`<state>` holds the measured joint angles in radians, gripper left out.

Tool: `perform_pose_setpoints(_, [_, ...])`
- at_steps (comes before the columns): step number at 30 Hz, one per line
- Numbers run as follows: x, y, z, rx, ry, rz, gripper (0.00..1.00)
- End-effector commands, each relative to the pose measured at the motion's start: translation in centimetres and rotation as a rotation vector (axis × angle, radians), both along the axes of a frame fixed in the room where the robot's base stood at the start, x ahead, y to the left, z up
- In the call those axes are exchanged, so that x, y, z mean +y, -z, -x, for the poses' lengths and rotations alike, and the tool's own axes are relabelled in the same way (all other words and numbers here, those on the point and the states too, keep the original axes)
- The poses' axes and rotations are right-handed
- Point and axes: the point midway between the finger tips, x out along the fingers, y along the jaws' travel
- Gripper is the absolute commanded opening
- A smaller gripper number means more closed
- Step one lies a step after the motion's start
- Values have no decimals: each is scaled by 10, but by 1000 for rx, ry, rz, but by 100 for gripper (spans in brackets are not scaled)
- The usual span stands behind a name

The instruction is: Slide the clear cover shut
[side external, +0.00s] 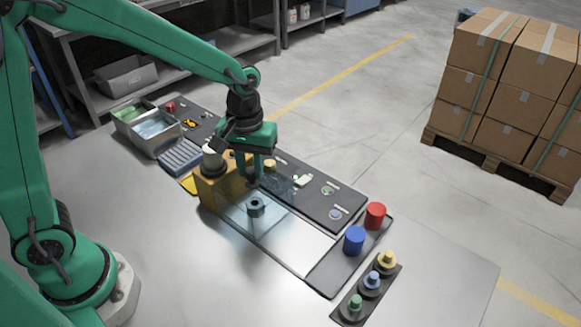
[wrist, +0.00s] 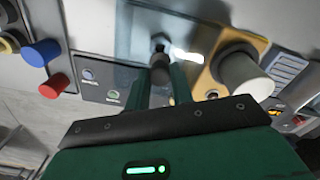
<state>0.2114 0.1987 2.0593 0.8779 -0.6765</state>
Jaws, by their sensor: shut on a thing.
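The clear cover (side external: 270,222) is a see-through bluish panel lying low over the pale work area in the middle of the bench. Its outline is faint, so how far it is open is hard to tell. A dark round fitting (side external: 256,207) shows at the panel in the side view. My gripper (side external: 257,178) points down beside the yellow-orange block. In the wrist view, my gripper (wrist: 164,88) has its two green fingers shut on a dark knob (wrist: 160,73), which seems to be the cover's handle. The fingers partly hide the knob.
The yellow-orange block (side external: 208,193) with a white cylinder (side external: 212,158) stands close left of my gripper. A dark control panel (side external: 325,196) runs behind. Blue (side external: 355,239) and red (side external: 375,215) cylinders stand at the right, with coloured knobs in front. Open bench lies at front left.

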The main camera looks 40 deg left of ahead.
Motion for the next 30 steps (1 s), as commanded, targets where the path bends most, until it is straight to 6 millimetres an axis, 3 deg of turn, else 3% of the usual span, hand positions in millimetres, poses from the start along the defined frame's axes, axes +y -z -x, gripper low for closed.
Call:
perform_pose_setpoints(8, [6,-2,-2,-5,-13,1,0])
perform_pose_setpoints(9, [6,-2,-2,-5,-14,1,25])
perform_pose_setpoints(12, [5,-2,-2,-4,-12,1,45])
perform_pose_setpoints(23, [4,-2,-1,0,-9,0,45])
perform_pose_setpoints(30, [4,-19,-1,-4,-9,0,45])
